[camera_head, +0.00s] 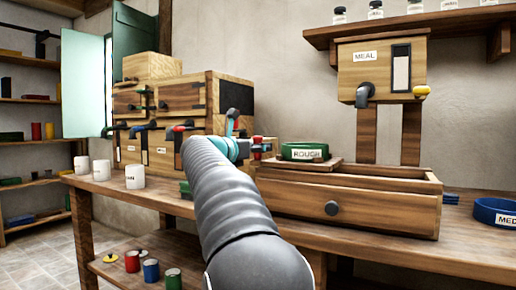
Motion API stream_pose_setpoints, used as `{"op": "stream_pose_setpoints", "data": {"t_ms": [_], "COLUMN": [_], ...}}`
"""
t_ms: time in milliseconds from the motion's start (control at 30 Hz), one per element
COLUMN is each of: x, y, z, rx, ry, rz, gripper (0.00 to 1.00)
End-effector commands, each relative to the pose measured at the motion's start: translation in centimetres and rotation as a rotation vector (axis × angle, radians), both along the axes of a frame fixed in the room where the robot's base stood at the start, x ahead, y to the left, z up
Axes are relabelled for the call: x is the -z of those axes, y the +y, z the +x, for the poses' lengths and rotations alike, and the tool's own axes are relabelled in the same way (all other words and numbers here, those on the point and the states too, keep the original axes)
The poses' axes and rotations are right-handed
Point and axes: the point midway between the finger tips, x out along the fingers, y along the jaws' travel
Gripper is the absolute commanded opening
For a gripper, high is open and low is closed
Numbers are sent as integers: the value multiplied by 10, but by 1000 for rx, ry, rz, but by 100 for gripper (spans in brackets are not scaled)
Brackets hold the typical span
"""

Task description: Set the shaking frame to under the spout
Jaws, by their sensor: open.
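A green round sieve labelled ROUGH (305,152) sits on a flat wooden board (312,166), which rests across the left part of a long open wooden box (350,205) with a dark knob on its front. I take this board to be the shaking frame. The MEAL bin (362,68) stands on posts behind the box, and its dark spout (364,94) hangs to the right of the board and sieve. My gripper (252,146) is open, left of the sieve, partly hidden by my arm. I cannot tell whether it touches anything.
A wooden cabinet (178,97) with several taps stands behind my arm. White cups (135,176) stand at the bench's left. A blue sieve (496,216) lies at the right. A yellow knob (422,92) is on the bin's side. The box's right part is empty.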

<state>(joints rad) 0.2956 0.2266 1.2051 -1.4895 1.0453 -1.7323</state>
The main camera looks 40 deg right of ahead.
Motion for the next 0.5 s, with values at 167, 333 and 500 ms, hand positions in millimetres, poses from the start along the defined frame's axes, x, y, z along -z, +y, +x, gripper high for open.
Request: {"op": "stream_pose_setpoints", "data": {"t_ms": [167,333,500], "x": [0,0,0], "y": [0,0,0], "z": [0,0,0], "rx": [0,0,0], "ry": [0,0,0], "rz": [0,0,0], "gripper": [52,22,0]}}
